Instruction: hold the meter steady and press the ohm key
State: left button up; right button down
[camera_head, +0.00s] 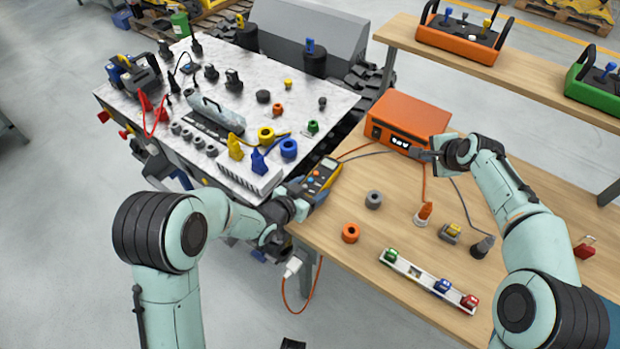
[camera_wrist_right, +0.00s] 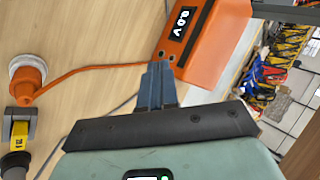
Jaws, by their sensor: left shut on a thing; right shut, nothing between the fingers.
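The meter (camera_head: 323,174), a dark handheld unit with yellow edges and small coloured keys, is at the left edge of the wooden table. My left gripper (camera_head: 299,193) is shut on its near left side. The keys are too small to read, so I cannot tell which is the ohm key. My right gripper (camera_head: 426,155) is shut and empty, in front of the orange power supply (camera_head: 408,118), to the right of the meter. In the right wrist view its closed blue fingers (camera_wrist_right: 158,84) point toward the supply (camera_wrist_right: 205,40), which reads 0.0 V. The meter is outside that view.
Cables run across the wooden table (camera_head: 335,235). An orange ring (camera_head: 350,233), a grey ring (camera_head: 373,199), an orange-topped plug (camera_head: 424,213) and a white rail (camera_head: 428,281) stand nearby. The marble-topped carrier (camera_head: 335,97) at left holds many parts.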

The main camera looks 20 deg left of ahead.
jog(key=s+a+r+m+g+y, duration=0.1)
jog(key=s+a, duration=0.3)
jog(key=a, duration=1)
jog(key=s+a+r+m+y, duration=0.2)
jog(key=s+a, duration=0.3)
jog(key=a, duration=0.9)
jog(key=shift+s+r+m+g+y, duration=0.15)
jog(key=shift+r+m+g+y, duration=0.25)
jog(key=shift+y, duration=0.3)
jog(key=shift+r, duration=0.1)
pick_arm(q)
jog(key=shift+d, duration=0.1)
pick_arm(e)
jog(key=shift+f, duration=4.4)
jog(key=shift+f, duration=0.1)
jog(key=shift+f, duration=0.35)
